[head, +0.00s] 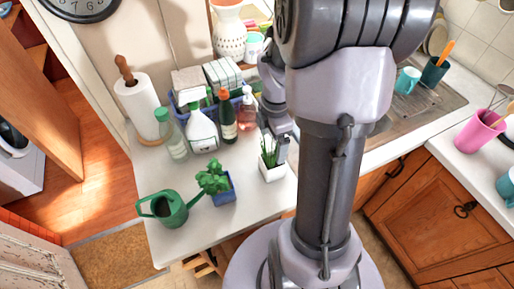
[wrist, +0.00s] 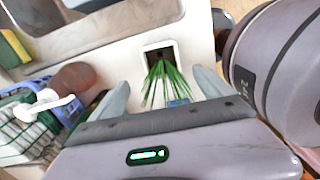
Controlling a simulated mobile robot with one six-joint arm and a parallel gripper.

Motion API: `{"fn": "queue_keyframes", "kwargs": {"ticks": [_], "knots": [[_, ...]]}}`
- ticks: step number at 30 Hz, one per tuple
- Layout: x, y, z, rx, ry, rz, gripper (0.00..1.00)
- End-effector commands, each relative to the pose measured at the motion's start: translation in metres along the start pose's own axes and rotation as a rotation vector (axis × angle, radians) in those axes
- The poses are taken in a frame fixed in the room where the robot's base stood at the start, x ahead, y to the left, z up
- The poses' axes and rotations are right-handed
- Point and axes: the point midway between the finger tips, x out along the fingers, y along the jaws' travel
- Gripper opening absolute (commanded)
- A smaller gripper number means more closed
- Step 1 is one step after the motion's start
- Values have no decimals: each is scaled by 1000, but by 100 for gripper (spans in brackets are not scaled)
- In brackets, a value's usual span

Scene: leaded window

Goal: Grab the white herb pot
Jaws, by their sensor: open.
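The white herb pot (head: 273,173) stands upright on the white counter, with thin green grass-like leaves. In the wrist view its white rim (wrist: 146,47) surrounds a dark square of soil, and the leaves spread down between my fingers. My gripper (wrist: 161,78) is open, one finger on each side of the leaves, with nothing held. In the head view my gripper (head: 280,146) is at the plant, just above and behind the pot, partly hidden by my arm. Whether a finger touches the leaves is unclear.
A blue pot with a leafy plant (head: 222,189) and a green watering can (head: 168,208) stand to the left. Behind are a spray bottle (head: 202,132), a dark bottle (head: 228,119) and a soap bottle (head: 247,108), close to my gripper.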

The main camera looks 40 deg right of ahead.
Motion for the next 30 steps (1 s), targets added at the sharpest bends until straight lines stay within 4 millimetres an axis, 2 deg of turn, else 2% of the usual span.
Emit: {"fn": "queue_keyframes", "kwargs": {"ticks": [1, 6, 11, 15, 18, 26, 30], "knots": [[22, -1, 0, -1, 1, -4, 91], [64, -1, 0, 0, 1, -2, 91], [82, -1, 0, 1, 0, 0, 91], [112, -6, 4, 3, 1, -1, 91], [126, -5, 4, 2, 0, 0, 91], [127, -5, 4, 2, 0, 1, 91], [127, -5, 4, 2, 0, 1, 63]]}}
